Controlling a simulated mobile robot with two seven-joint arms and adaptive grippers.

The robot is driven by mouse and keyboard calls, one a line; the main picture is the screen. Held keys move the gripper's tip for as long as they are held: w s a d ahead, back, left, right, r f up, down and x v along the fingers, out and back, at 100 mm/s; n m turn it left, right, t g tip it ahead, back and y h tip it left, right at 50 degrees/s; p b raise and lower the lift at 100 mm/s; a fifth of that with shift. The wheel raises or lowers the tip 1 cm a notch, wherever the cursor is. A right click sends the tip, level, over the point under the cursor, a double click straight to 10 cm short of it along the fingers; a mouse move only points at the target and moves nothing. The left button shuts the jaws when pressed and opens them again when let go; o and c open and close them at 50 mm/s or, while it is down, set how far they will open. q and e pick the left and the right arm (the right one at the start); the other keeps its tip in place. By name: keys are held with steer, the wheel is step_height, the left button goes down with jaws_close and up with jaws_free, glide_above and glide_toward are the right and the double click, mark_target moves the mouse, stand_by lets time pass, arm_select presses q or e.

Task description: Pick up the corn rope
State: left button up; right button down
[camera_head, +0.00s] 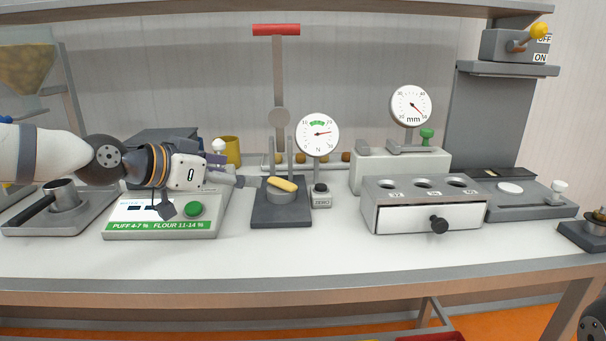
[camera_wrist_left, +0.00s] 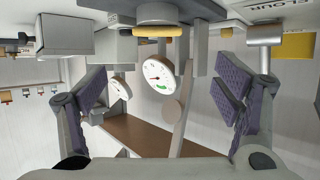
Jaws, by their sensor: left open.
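The corn rope (camera_head: 283,184) is a short yellow roll lying across a round grey pedestal (camera_head: 285,197) on a dark press base. In the left wrist view, which is upside down, the corn rope (camera_wrist_left: 161,32) shows at the top centre, beyond my fingers. My left gripper (camera_head: 217,182) is open and empty, to the left of the corn rope and apart from it. Its purple-padded fingers (camera_wrist_left: 164,95) are spread wide in the wrist view.
The press has a red-handled lever (camera_head: 276,30) and a force dial (camera_head: 317,134) beside the corn rope. A scale with a green button (camera_head: 194,209) sits below my left gripper. A grey drawer box (camera_head: 407,218) stands to the right. The front of the table (camera_head: 330,257) is clear.

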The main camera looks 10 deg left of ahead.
mark_target(284, 180)
arm_select(q)
steer(key=shift+w+d+f+b, duration=0.3)
steer(key=shift+w+d+f, duration=0.05)
steer(key=shift+w+f, duration=0.3)
steer(key=shift+w+d+f+b, duration=0.35)
steer(key=shift+w+f, duration=0.15)
steer(key=shift+f, duration=0.1)
steer(key=x, duration=0.2)
steer(key=b+x, duration=0.1)
steer(key=x, duration=0.2)
steer(key=r+x, duration=0.1)
steer(key=x, duration=0.1)
steer(key=shift+w+d+f, duration=0.2)
steer(key=shift+w+d, duration=0.1)
steer(key=shift+d, duration=0.05)
steer(key=shift+r, duration=0.2)
steer(key=c, duration=0.8)
arm_select(e)
steer(key=shift+g, duration=0.6)
steer(key=s+f, duration=0.1)
steer(key=s, duration=0.1)
steer(key=s+f, duration=0.2)
steer(key=shift+a+f, duration=0.15)
